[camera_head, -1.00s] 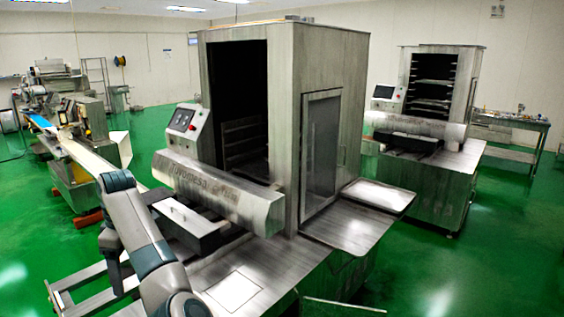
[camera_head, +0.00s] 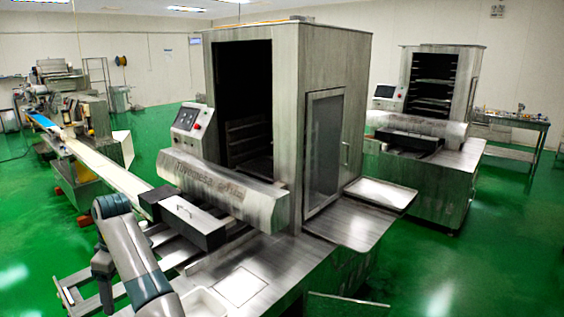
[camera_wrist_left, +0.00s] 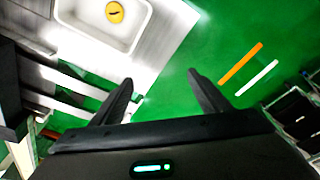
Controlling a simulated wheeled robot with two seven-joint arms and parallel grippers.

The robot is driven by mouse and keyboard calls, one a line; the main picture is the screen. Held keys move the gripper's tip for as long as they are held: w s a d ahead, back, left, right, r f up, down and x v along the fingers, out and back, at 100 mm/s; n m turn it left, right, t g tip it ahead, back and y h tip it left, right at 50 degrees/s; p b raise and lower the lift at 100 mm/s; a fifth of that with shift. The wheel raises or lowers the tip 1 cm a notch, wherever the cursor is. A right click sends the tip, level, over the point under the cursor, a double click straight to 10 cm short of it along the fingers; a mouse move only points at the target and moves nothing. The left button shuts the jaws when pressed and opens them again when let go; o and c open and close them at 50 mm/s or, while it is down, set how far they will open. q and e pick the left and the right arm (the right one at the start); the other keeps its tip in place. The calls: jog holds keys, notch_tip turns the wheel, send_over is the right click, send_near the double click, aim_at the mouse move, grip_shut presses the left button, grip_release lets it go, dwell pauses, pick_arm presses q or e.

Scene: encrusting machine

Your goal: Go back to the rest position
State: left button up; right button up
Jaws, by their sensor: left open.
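My left gripper (camera_wrist_left: 160,78) shows in the left wrist view, its two dark fingers apart with nothing between them. Green floor lies behind them. My left arm (camera_head: 135,255) comes up from the bottom left in the head view, in front of the steel machine's base; its gripper cannot be made out there. A white tray (camera_wrist_left: 72,33) with a round yellow piece (camera_wrist_left: 115,12) in it is at the top left of the wrist view, apart from the fingers. Part of a white tray (camera_head: 204,303) also shows at the bottom of the head view. My right gripper is not in view.
The large steel machine (camera_head: 335,85) fills the middle, with a control panel (camera_head: 188,120) and a side shelf (camera_head: 381,193). A second machine (camera_head: 445,150) and a steel table (camera_head: 515,128) stand at the right. A long conveyor (camera_head: 110,172) runs at the left. Green floor is open at the right.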

pick_arm(q)
jog(key=s+a+f+m+t+y, duration=0.1)
jog(key=s+f+m+t+y, duration=0.15)
jog(key=s+f+m, duration=1)
jog(key=s+d+f+m+h, duration=0.2)
jog(key=s+d+f, duration=0.2)
jog(key=s+d, duration=0.4)
jog(key=s+d+f+m+h, duration=0.1)
jog(key=s+d+f+m, duration=0.3)
jog(key=s, duration=0.7)
jog(key=s+d+f+m+h, duration=0.1)
jog(key=s+d+f+h, duration=0.15)
jog(key=s+d, duration=0.6)
notch_tip(320, 180, down, 29)
jog(key=s, duration=0.2)
jog(key=s+a+f+g+b, duration=0.1)
jog(key=s+a+f, duration=0.1)
jog(key=s+f, duration=0.7)
jog(key=s+a+f, duration=0.1)
jog(key=s+f, duration=0.8)
jog(key=f, duration=0.1)
jog(key=shift+s+a+m+g+y+b, duration=0.2)
jog(key=shift+a+m+g+y+b, duration=0.15)
jog(key=shift+y+b, duration=0.05)
jog(key=shift+r, duration=0.1)
